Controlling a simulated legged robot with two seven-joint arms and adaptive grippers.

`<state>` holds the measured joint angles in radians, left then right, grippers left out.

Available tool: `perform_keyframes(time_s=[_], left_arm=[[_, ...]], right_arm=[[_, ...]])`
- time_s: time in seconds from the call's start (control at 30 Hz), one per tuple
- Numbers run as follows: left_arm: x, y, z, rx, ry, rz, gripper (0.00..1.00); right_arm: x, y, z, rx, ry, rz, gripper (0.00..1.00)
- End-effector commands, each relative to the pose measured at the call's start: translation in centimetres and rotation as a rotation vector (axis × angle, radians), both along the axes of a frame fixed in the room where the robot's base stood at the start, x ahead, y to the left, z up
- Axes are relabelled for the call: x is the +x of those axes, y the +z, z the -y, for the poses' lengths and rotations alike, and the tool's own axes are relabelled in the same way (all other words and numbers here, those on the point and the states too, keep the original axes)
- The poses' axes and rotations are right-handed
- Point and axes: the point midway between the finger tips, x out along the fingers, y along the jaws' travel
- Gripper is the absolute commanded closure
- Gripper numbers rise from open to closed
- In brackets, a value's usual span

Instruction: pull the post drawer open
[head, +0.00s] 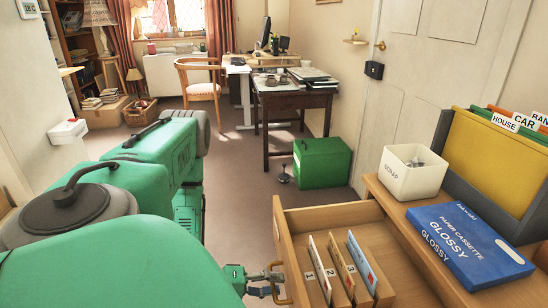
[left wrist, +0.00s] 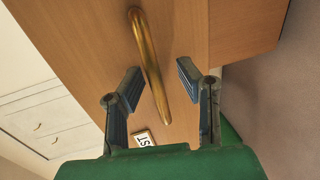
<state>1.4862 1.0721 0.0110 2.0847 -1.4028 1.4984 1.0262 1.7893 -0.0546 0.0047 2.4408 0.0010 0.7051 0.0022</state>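The post drawer (head: 335,213) stands pulled out at the lower right of the head view, its inside showing. Numbered dividers (head: 340,270) with cards stand in it. Its brass handle (head: 285,300) is on the front, facing left. In the left wrist view the brass handle (left wrist: 146,48) crosses between my left gripper's (left wrist: 158,68) fingers, with gaps on both sides. That gripper is open. A label (left wrist: 145,138) reading "ST" is partly hidden by the gripper. In the head view my left gripper (head: 272,281) is at the handle. My right gripper is not in view.
On the desktop beside the drawer stand a white scrap box (head: 412,180), a blue paper cassette box (head: 470,243) and a yellow file holder (head: 490,165). A green box (head: 322,162) stands on the floor by a dark desk (head: 290,100). Open carpet (head: 240,170) lies left of the drawer.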

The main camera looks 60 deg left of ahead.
Motion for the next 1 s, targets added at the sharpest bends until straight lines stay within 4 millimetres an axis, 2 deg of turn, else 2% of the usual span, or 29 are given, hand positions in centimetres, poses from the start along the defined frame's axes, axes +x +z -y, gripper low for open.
perform_keyframes(time_s=[0.17,0.27,0.5,0.7,0.83,1.0], left_arm=[[-0.5,0.2,-0.2,-0.001,0.001,0.002,0.69],[-1.7,0.5,-0.8,-0.001,0.003,0.001,0.69],[-6.3,1.4,-2.7,-0.001,0.002,0.000,0.69],[-9.4,2.1,-4.0,0.000,0.001,-0.002,0.69],[-10.5,2.3,-4.4,-0.001,0.000,-0.003,0.69],[-10.8,2.4,-4.6,-0.001,0.000,-0.001,0.69]], right_arm=[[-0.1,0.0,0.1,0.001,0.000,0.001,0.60],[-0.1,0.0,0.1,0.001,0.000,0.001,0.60],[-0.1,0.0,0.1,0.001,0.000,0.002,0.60],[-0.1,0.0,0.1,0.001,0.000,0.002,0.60],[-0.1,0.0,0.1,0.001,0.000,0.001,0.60],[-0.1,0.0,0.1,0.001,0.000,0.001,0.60]])
